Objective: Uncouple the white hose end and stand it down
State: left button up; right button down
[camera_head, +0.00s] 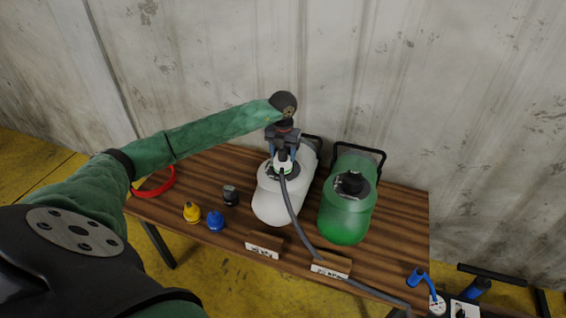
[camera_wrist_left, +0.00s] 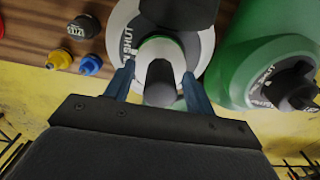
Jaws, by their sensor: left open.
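The white hose end (camera_head: 282,165) sits upright on top of the white tank (camera_head: 270,206), and a grey hose (camera_head: 292,208) runs from it across the table to the front right. My left gripper (camera_head: 283,155) is over the white tank, its blue fingers on either side of the hose end. In the left wrist view the open fingers of the left gripper (camera_wrist_left: 159,72) straddle the hose end, with the dark hose (camera_wrist_left: 160,84) between them. Whether the fingers touch it I cannot tell. My right gripper is not in view.
A green tank (camera_head: 345,218) with a black cap stands close on the right. Yellow (camera_head: 192,212), blue (camera_head: 216,221) and black (camera_head: 230,195) fittings stand left on the wooden table (camera_head: 190,175). A red ring (camera_head: 154,183) lies at the left edge. Two small signs (camera_head: 263,245) (camera_head: 330,267) stand in front.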

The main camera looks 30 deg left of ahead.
pick_arm(q)
grip_shut()
jog(key=n, duration=0.4)
dwell(0.4)
jog(key=shift+n+p, duration=0.35)
jog(key=shift+n, duration=1.75)
